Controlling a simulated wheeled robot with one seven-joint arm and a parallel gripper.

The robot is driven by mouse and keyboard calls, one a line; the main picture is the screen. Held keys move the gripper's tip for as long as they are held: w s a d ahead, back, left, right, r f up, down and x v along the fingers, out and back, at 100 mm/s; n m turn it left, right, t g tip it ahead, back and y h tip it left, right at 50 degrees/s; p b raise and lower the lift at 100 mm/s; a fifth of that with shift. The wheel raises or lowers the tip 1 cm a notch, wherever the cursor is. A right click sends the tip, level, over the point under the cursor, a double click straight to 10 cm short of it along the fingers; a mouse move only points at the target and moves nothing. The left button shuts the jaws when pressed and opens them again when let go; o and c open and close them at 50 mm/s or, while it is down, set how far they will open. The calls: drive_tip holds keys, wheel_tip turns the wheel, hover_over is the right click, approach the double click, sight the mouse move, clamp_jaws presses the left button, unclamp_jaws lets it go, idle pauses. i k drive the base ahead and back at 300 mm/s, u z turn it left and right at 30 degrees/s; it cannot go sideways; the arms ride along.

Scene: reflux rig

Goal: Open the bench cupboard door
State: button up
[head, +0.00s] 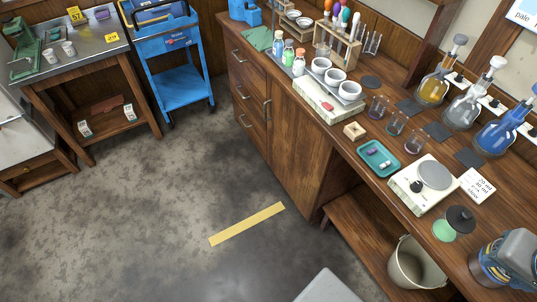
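The bench cupboard door (299,160) is a brown wooden panel in the front of the long wooden bench, in the middle of the head view. It looks shut, its face flush with the bench front. A small bar handle (267,107) shows at its left edge, beside the drawers.
Drawers (245,85) with bar handles are left of the door; an open shelf (355,230) and bucket (416,264) are right. Glassware, a balance (424,184) and a teal tray (379,158) crowd the benchtop. A blue cart (183,88) stands back left. Floor (150,225) before the door is clear, with yellow tape (247,224).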

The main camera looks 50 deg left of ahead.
sight(300, 156)
drive_tip(key=u, duration=2.95)
drive_tip(key=k, duration=0.95)
drive_tip(key=z, duration=1)
drive_tip(key=i, duration=0.95)
drive_tip(key=k, duration=0.6)
drive_tip(key=u, duration=0.6)
drive_tip(key=i, duration=1)
drive_tip(key=u, duration=0.25)
